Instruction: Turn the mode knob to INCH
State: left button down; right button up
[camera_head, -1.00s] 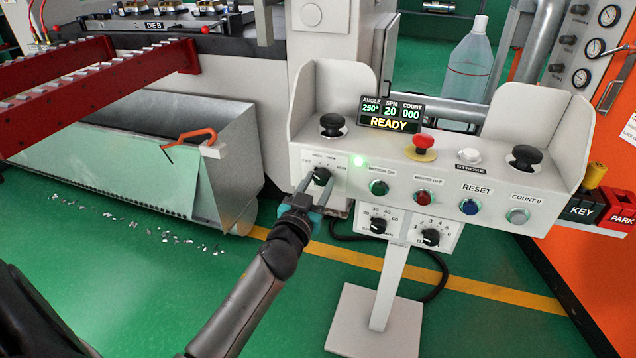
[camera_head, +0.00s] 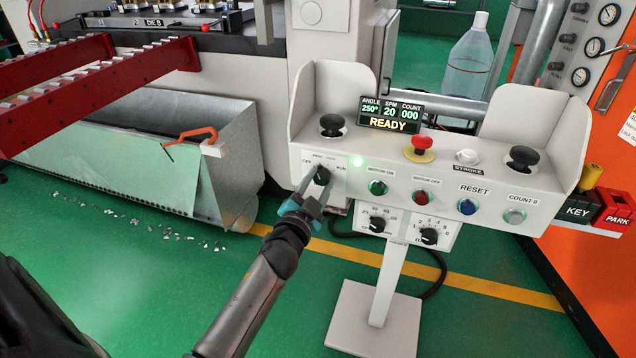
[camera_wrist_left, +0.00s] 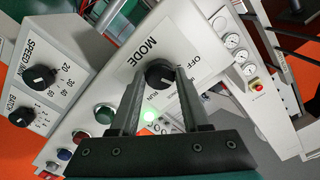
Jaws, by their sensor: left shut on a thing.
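The black mode knob (camera_head: 322,176) is on the left of the white control panel's front face, under small printed position labels. In the left wrist view the knob (camera_wrist_left: 160,75) sits beside the large word MODE, with OFF and RUN readable around it. My left gripper (camera_head: 318,187) reaches it from below and is shut on it, one finger on each side. In the wrist view the gripper (camera_wrist_left: 160,80) also has its two dark fingers flanking the knob. The INCH label is too small or partly hidden, and I cannot tell which label the pointer faces. My right gripper is not in view.
The display (camera_head: 390,115) reads READY, and a green lamp (camera_head: 358,161) glows near the knob. The motor-on button (camera_head: 378,188) is just to the right. A red emergency stop (camera_head: 420,146) is on top. The speed knob (camera_head: 377,224) is below. A metal bin (camera_head: 232,160) stands left.

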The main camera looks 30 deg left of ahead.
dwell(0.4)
pick_arm(q)
jog(key=shift+c, duration=1.8)
grip_release()
jog(key=shift+s+d, duration=0.1)
jog(key=shift+s, duration=0.4)
jog(key=p+v, duration=0.2)
jog(key=v, duration=1.2)
jog(key=shift+s+p, duration=0.15)
jog(key=shift+p, duration=0.2)
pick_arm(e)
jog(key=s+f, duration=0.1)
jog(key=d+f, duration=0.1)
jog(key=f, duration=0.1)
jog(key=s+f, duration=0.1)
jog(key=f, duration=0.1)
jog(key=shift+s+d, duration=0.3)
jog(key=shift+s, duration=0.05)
